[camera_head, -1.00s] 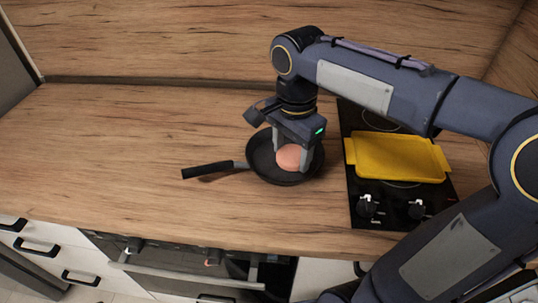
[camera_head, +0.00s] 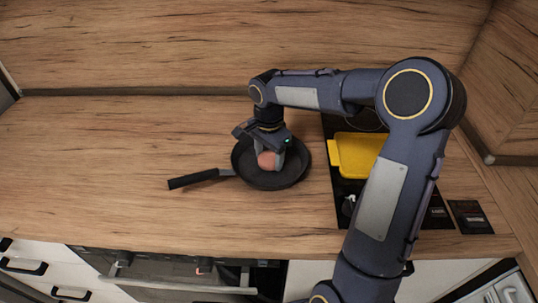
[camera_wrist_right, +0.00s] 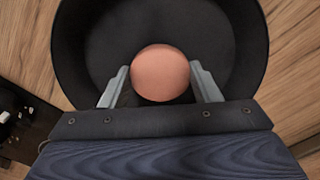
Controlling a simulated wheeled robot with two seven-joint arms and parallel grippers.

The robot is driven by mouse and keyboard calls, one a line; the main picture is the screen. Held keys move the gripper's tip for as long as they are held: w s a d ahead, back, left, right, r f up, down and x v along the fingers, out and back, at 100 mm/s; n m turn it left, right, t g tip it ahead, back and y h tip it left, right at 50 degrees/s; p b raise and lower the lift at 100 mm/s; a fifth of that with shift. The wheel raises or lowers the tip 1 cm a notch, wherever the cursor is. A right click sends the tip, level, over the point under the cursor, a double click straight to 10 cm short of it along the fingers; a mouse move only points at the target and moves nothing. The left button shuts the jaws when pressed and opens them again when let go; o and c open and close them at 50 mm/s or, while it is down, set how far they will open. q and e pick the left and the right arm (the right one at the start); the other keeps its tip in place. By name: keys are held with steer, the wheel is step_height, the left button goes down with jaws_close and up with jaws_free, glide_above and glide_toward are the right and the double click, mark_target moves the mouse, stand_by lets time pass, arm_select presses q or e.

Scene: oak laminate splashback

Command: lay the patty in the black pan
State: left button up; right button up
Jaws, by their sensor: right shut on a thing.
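The black pan (camera_head: 290,177) sits on the wooden counter left of the hob, its handle pointing left. The round, pinkish-brown patty (camera_head: 266,160) is within the pan's rim in the head view, a little left of the middle. My right gripper (camera_head: 268,156) points down over the pan and is shut on the patty. In the right wrist view, the two grey fingers stand on either side of the patty (camera_wrist_right: 160,73), with the pan (camera_wrist_right: 225,30) behind it. I cannot tell whether the patty touches the pan floor. My left gripper is not in view.
A yellow tray (camera_head: 355,153) lies on the black hob (camera_head: 330,185), right of the pan, partly hidden by my right arm. The counter (camera_head: 110,150) to the left is clear. A wooden splashback (camera_head: 180,45) rises behind.

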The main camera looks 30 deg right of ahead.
mark_target(269, 158)
steer(key=shift+f, duration=0.1)
steer(key=shift+f, duration=0.15)
steer(key=o, duration=1)
step_height(269, 158, up, 12)
steer(key=s+a+f+n+t+y, duration=0.2)
steer(key=s+n, duration=0.4)
steer(key=s, duration=0.5)
steer(key=s+a+f+n+t+y, duration=0.1)
steer(key=s+a+f+n+t, duration=0.2)
steer(key=s, duration=0.9)
steer(key=a+n, duration=0.2)
steer(key=n, duration=0.2)
steer(key=shift+s+a+f+t+y, duration=0.2)
steer(key=shift+t+y, duration=0.1)
steer(key=shift+y, duration=0.1)
